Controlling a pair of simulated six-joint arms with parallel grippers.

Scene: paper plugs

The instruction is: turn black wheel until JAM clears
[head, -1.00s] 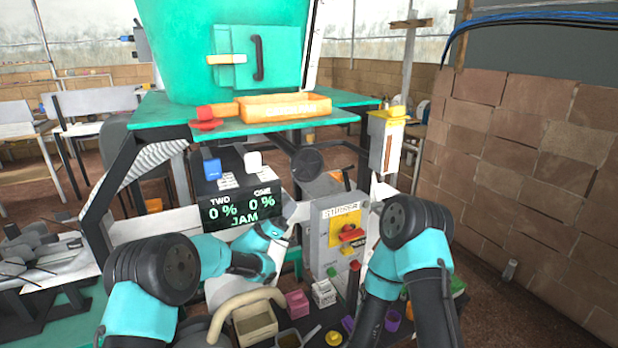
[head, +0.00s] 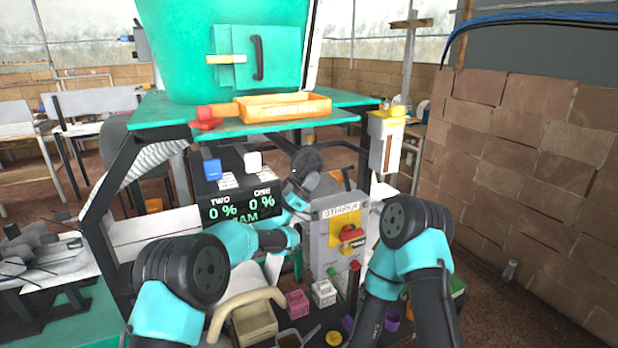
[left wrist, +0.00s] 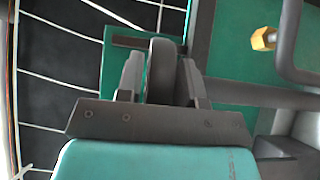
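The black wheel (head: 307,160) is under the green table, right of the dark display. It also shows edge-on in the left wrist view (left wrist: 162,68). My left gripper (head: 301,178) is at the wheel's lower side. In the left wrist view the left gripper (left wrist: 164,78) has one finger on each side of the wheel's rim, with a thin gap showing at the left finger.
A grey box with a red switch (head: 350,234) stands just right of my left gripper. Blue (head: 212,169) and white (head: 253,160) blocks sit above the display. Small bins and boxes (head: 297,304) lie below. In the left wrist view a grey bar (left wrist: 255,94) runs right of the fingers.

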